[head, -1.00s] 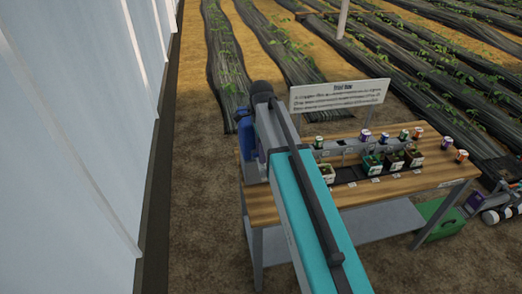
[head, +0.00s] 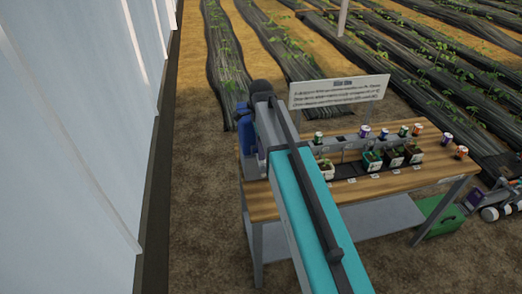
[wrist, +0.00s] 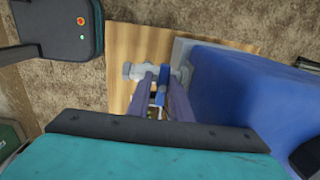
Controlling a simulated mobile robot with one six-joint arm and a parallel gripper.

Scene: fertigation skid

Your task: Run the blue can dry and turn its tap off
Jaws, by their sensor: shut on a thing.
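The blue can (head: 246,136) stands at the left end of the wooden bench, partly hidden by my arm in the head view. In the wrist view the blue can (wrist: 235,85) fills much of the right side. Its grey tap (wrist: 132,70) sticks out from the can toward the left, with a blue handle (wrist: 163,76) on it. My gripper (wrist: 162,86) has one dark finger on each side of the blue handle and is shut on it. The level inside the can and any flow from the spout cannot be seen.
The wooden bench (head: 375,188) holds several planted pots (head: 372,160) and small cans (head: 403,131) right of my arm. A sign (head: 339,91) stands behind it. A green box (head: 440,220) sits under its right end. A pale wall (head: 65,140) runs along the left.

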